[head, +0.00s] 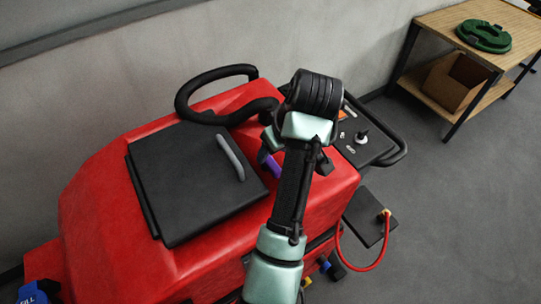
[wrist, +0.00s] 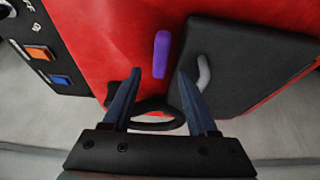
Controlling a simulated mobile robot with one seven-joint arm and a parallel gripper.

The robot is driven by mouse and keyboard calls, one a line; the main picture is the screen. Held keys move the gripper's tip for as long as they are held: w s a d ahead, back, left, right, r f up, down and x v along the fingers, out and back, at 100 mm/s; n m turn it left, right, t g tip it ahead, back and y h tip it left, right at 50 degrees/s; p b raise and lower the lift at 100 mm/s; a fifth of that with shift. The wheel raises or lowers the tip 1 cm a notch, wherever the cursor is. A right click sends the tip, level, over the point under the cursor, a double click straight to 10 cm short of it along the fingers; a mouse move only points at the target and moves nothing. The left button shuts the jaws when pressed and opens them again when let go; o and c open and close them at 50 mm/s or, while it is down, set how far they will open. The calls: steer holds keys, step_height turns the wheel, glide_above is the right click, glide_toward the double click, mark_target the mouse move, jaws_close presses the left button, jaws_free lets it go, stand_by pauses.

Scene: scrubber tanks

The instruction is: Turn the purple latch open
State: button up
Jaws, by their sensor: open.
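The purple latch (wrist: 162,54) is a short bar on the red machine top, beside the edge of the black lid (wrist: 245,60). In the wrist view it stands upright in the picture, with a narrow red strip between it and the lid. In the head view the latch (head: 272,166) is partly covered by my arm, to the right of the lid (head: 180,200). My gripper (wrist: 158,73) is open and empty. In the wrist view its two fingertips lie either side of the latch's near end; I cannot tell the height gap. The head view mostly hides the gripper.
The lid has a grey handle (head: 231,157), close to the right finger in the wrist view. A control panel (head: 362,135) is on the right. A bench (head: 440,20) with a green ring stands far right.

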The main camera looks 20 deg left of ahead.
steer(key=p+v, duration=0.6)
steer(key=v, duration=0.2)
steer(key=shift+r, duration=0.35)
steer(key=shift+d, duration=0.1)
